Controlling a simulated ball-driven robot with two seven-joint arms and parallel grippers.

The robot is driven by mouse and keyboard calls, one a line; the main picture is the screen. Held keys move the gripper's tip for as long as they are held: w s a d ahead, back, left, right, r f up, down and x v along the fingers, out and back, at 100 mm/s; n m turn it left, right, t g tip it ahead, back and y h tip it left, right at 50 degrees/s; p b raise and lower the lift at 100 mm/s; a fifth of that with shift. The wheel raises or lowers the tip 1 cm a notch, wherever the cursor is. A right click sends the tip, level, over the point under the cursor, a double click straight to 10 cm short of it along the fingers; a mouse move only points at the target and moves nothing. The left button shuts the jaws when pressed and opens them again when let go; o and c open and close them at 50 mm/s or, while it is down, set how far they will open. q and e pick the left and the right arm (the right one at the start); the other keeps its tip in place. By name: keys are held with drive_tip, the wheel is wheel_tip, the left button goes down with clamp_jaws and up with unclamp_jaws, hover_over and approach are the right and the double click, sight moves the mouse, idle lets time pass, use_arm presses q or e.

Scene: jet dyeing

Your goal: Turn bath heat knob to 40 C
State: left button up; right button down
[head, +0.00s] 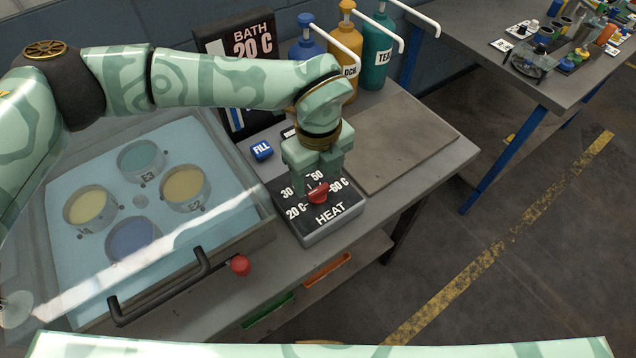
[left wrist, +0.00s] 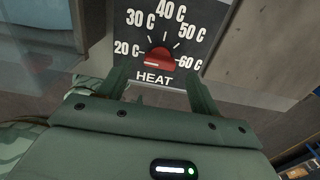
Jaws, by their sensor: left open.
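The red heat knob (head: 318,193) is on the black HEAT panel (head: 330,228), whose marks run from 20 C to 60 C. The bath sign (head: 252,42) reads 20 C. In the left wrist view the knob (left wrist: 159,60) shows with its bar lying roughly level; I cannot tell which mark it points at. The 40 C mark is at the top of the dial there and is hidden in the head view. My left gripper (head: 318,178) is over the panel, open, its fingers (left wrist: 160,78) apart on either side below the knob. My right gripper is not in view.
The bath with its lid (head: 140,285) and several dye cups is to the left. A blue FILL button (head: 262,150) sits behind the panel. Pump bottles (head: 345,45) stand at the back. A bare board (head: 395,140) lies right of my gripper.

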sight(318, 189)
use_arm(q)
wheel_tip(318, 189, down, 3)
drive_tip(key=shift+r, duration=0.1)
drive_tip(key=shift+f, duration=0.45)
drive_tip(key=shift+c, duration=0.3)
drive_tip(key=c, duration=0.9)
